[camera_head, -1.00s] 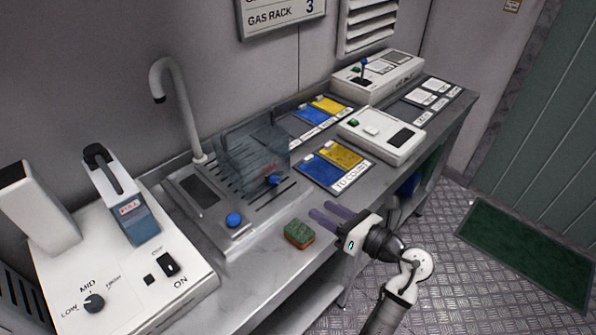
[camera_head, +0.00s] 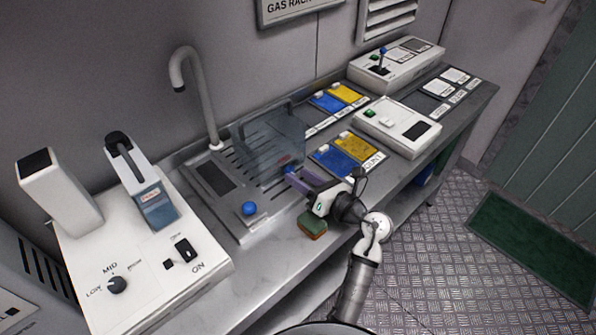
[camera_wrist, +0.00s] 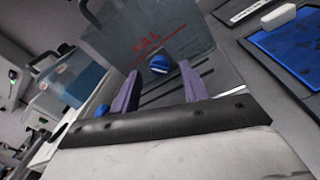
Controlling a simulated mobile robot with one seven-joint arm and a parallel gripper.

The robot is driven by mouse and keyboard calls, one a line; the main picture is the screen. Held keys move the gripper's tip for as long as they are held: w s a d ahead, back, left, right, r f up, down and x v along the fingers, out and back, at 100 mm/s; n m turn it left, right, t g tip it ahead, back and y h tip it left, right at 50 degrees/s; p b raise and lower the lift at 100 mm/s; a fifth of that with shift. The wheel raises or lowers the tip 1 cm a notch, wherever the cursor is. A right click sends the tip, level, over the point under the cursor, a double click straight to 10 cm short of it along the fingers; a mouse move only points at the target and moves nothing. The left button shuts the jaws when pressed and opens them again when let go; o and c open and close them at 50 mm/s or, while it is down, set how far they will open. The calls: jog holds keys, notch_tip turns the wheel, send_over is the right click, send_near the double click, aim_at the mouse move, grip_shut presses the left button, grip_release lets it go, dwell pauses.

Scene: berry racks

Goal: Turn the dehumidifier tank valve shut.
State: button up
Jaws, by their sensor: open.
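A clear grey tank (camera_head: 272,140) stands on the slotted drain plate of the bench, with red lettering on its front in the wrist view (camera_wrist: 150,38). A small blue valve knob (camera_wrist: 158,64) sits low on the tank's front. In the head view the valve (camera_head: 287,161) shows just beyond my fingertips. My gripper (camera_head: 293,177) is open and empty, its two purple fingers pointing at the valve. In the wrist view the valve lies between and a little beyond the fingertips (camera_wrist: 160,73). I cannot tell whether they touch it.
A second blue knob (camera_head: 249,208) is on the drain plate's front left. A green-brown sponge (camera_head: 312,225) lies just below my gripper. A tap (camera_head: 195,95) rises behind. A white machine (camera_head: 150,255) stands left; blue and yellow trays (camera_head: 345,160) lie right.

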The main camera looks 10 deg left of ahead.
jog(key=shift+x, duration=0.8)
jog(key=shift+c, duration=0.3)
grip_shut()
jog(key=shift+f+n+b, duration=0.25)
jog(key=shift+n+b, duration=0.75)
jog(key=shift+b, duration=0.1)
jog(key=shift+r+n+b, duration=0.1)
jog(key=shift+n+b, duration=0.65)
jog(key=shift+n, duration=0.25)
jog(key=shift+r+n, duration=0.2)
jog(key=shift+n, duration=0.1)
jog(key=shift+o, duration=0.3)
grip_release()
